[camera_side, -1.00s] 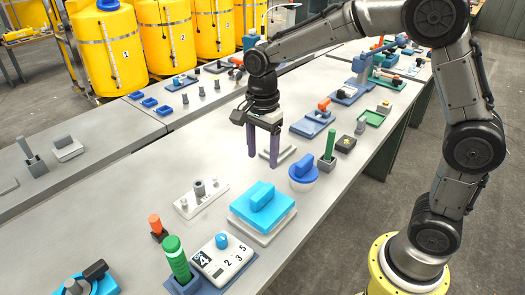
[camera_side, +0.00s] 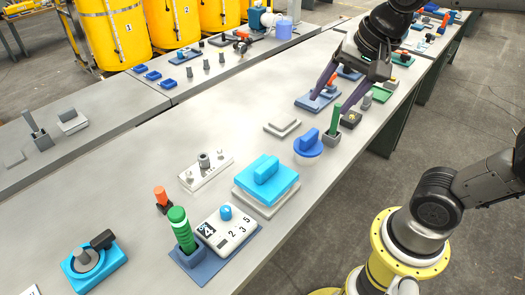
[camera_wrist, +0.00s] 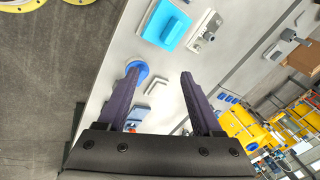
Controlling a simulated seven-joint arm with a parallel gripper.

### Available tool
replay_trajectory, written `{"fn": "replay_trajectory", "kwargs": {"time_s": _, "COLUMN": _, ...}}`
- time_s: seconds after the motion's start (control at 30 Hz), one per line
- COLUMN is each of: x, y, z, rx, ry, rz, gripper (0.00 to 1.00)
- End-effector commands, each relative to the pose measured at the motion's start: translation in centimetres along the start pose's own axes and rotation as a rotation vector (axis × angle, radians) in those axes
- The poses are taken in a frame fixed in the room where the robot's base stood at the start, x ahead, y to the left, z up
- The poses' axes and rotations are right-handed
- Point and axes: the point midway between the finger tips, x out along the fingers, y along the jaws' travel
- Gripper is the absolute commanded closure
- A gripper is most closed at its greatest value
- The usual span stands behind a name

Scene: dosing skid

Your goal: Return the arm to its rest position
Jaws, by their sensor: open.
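My gripper (camera_side: 338,93) is open and empty, its two purple fingers apart, at the upper right of the side view. No rest position is marked.
The green rod in its holder (camera_side: 334,120), the blue knob (camera_side: 308,142) and the cyan block (camera_side: 266,178) stand along the bench's right side. A numbered selector (camera_side: 228,230) is at the front. Yellow tanks (camera_side: 115,30) stand at the back.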

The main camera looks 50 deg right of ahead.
Motion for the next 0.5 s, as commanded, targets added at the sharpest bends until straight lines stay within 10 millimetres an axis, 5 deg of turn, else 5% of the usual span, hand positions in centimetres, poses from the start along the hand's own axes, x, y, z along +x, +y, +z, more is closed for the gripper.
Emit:
{"fn": "replay_trajectory", "kwargs": {"time_s": 0.23, "x": -0.7, "y": 6.5, "z": 2.6, "rx": -0.553, "ry": 0.079, "rz": -0.073, "gripper": 0.33}}
{"fn": "replay_trajectory", "kwargs": {"time_s": 0.5, "x": 1.1, "y": 8.8, "z": 3.7, "rx": -1.011, "ry": 0.084, "rz": -0.045, "gripper": 0.33}}
